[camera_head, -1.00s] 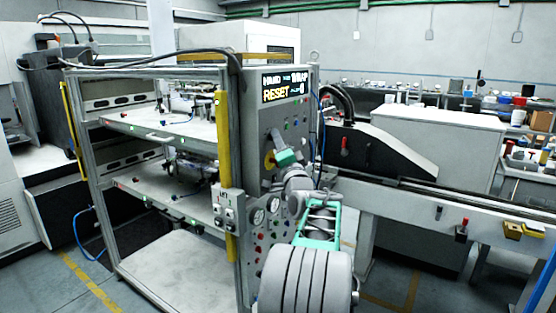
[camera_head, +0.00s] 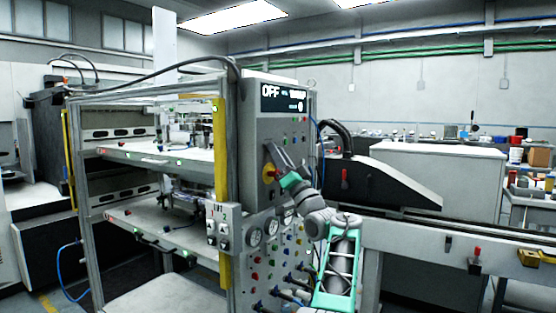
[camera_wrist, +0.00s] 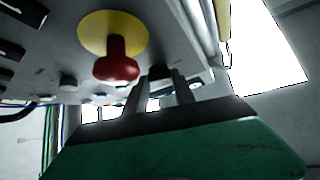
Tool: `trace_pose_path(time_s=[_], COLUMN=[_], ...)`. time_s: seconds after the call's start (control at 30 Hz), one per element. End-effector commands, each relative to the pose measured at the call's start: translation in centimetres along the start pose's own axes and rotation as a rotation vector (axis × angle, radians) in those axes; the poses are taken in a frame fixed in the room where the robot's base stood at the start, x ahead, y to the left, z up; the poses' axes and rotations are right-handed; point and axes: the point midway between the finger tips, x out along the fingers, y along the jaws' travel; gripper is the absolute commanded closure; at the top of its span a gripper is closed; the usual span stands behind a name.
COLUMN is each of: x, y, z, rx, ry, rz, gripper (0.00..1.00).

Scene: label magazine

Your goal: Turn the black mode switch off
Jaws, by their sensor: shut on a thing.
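My gripper (camera_head: 270,150) is at the grey control panel (camera_head: 253,125), its fingers up against the panel face just above the yellow-ringed red stop button (camera_head: 268,173). In the wrist view the fingers (camera_wrist: 162,90) are closed around a small black knob, the black mode switch (camera_wrist: 158,71), beside the red mushroom button (camera_wrist: 116,66). In the head view the switch is hidden behind the fingers. The panel's display (camera_head: 284,97) reads OFF in large letters, with smaller text that I cannot fully read.
Gauges (camera_head: 256,237), small coloured buttons and cables lie on the panel below my gripper. A switch box marked 1 and 2 (camera_head: 218,228) sits on the yellow-striped post (camera_head: 221,150) at left. A conveyor rail (camera_head: 450,232) runs to the right.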

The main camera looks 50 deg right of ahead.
Motion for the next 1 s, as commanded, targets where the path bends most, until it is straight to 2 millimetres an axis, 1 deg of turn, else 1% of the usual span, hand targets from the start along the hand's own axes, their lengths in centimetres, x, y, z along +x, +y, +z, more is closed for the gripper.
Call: trace_pose_path(time_s=[0.4, 0.43, 0.67, 0.9, 0.97, 1.0], x=[0.02, 0.02, 0.03, -0.05, -0.43, -0.94], y=[0.02, 0.02, 0.01, 0.02, 0.07, 0.16], z=[-0.01, -0.01, -0.03, -0.03, -0.02, 0.0], rx=[-0.004, -0.004, -0.004, -0.004, -0.005, -0.006], ry=[0.0, 0.0, 0.0, 0.0, 0.0, 0.0], rz=[-0.004, -0.004, -0.004, -0.004, -0.003, -0.001], gripper=[1.0, 0.66, 0.47, 0.47, 0.47, 0.47])
